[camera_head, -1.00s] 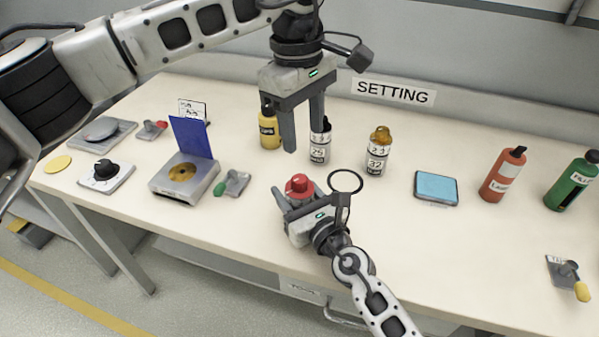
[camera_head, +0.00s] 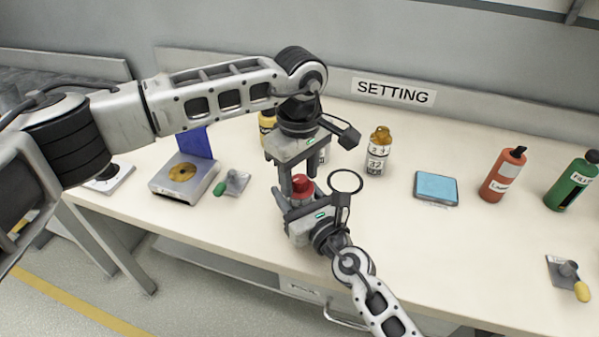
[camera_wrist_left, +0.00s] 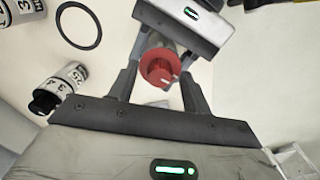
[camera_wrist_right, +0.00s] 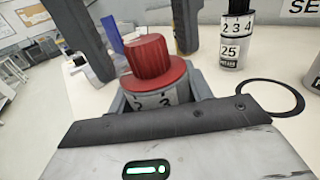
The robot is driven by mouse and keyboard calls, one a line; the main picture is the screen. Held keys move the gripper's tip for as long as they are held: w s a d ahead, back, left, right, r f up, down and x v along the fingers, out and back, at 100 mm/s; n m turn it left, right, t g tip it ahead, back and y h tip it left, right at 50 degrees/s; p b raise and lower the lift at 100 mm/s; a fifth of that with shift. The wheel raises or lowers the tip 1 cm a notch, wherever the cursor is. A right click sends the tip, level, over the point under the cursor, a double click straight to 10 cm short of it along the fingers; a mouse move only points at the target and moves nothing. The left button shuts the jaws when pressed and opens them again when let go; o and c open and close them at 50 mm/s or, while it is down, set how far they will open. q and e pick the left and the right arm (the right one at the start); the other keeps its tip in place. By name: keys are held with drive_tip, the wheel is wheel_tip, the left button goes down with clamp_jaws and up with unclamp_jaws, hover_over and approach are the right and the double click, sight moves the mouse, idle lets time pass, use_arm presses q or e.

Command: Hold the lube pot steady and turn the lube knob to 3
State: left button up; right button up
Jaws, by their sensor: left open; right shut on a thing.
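The lube pot stands upright near the front middle of the table, its red knob (camera_head: 302,187) on top. The right wrist view shows the pot's pale body (camera_wrist_right: 157,98) with the figures 2 and 3 under the knob (camera_wrist_right: 153,62). My right gripper (camera_head: 296,206) is shut on the pot body. My left gripper (camera_head: 299,180) points down from above, open, its fingers on either side of the knob. In the left wrist view the knob (camera_wrist_left: 158,66) lies between the fingers with gaps visible; a pale mark shows on its lower right. I cannot read its setting.
A numbered bottle (camera_head: 378,150) and a half-hidden one (camera_wrist_right: 236,40) stand behind. A black ring (camera_head: 346,181) is right of the pot.

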use_arm(q)
drive_tip(key=c, duration=1)
drive_tip(key=shift+n, duration=0.5)
drive_tip(key=n, duration=0.3)
drive_tip(key=shift+n, duration=0.4)
drive_tip(key=n, duration=1)
drive_tip(key=shift+n, duration=0.4)
drive_tip(key=n, duration=0.5)
drive_tip(key=shift+n, duration=0.3)
